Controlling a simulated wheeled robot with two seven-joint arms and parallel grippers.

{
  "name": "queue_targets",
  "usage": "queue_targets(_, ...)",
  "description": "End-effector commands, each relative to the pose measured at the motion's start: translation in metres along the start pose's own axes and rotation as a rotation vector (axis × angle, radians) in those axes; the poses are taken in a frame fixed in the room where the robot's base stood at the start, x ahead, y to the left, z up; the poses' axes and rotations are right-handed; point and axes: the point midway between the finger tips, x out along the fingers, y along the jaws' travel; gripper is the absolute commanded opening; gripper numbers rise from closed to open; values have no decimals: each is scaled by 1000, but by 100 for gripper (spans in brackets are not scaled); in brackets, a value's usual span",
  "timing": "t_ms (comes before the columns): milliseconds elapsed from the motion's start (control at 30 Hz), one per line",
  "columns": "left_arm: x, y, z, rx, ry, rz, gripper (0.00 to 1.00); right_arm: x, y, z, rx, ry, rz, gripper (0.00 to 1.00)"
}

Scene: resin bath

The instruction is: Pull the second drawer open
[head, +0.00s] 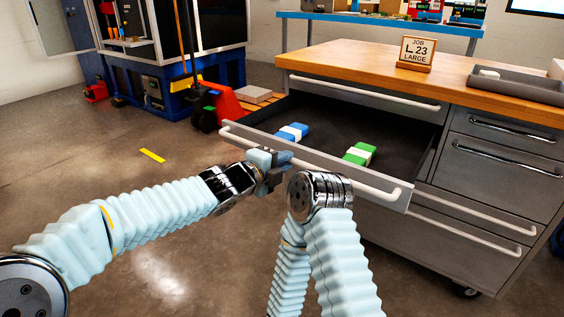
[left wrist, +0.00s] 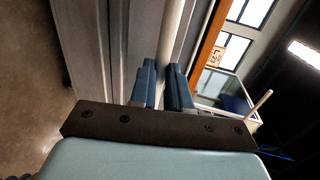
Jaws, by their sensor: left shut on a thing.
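The second drawer (head: 330,171) of the left stack stands well out from the steel cabinet, below the shut top drawer (head: 365,96). Its pale bar handle (head: 376,191) runs along the drawer front. A blue-and-white item (head: 291,132) and a green-and-white item (head: 360,153) lie inside on the dark floor. My left gripper (head: 283,160) is at the left part of the handle, shut on it. In the left wrist view the pale bar (left wrist: 173,40) passes between the two blue fingers (left wrist: 163,88). My right arm's chrome joint hides part of the drawer front; its gripper is out of view.
The wooden worktop (head: 455,78) carries a job sign (head: 417,52) and a grey tray (head: 515,84). Shut drawers (head: 502,170) fill the cabinet's right side. A red pallet truck (head: 222,103) stands behind at left. The floor at left is clear, with a yellow strip (head: 152,155).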

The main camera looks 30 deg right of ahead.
Motion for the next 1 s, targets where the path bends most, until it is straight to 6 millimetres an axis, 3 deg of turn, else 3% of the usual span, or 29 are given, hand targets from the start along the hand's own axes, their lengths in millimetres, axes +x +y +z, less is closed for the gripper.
queue_targets(167,0,1,1,0,-1,2,0,0,0,0,0,0,0,43)
queue_targets(200,0,1,1,0,-1,2,18,0,0,0,0,0,0,43)
queue_targets(367,0,1,0,0,-1,2,42,0,0,0,0,0,0,43)
queue_targets(733,-7,0,1,1,-1,0,42,2,0,0,0,0,0,43)
queue_targets(867,-29,1,1,1,-3,-1,42,6,2,0,0,-1,-1,43)
queue_targets(1000,-64,0,2,1,-3,-1,42,8,2,1,-1,-2,-2,43)
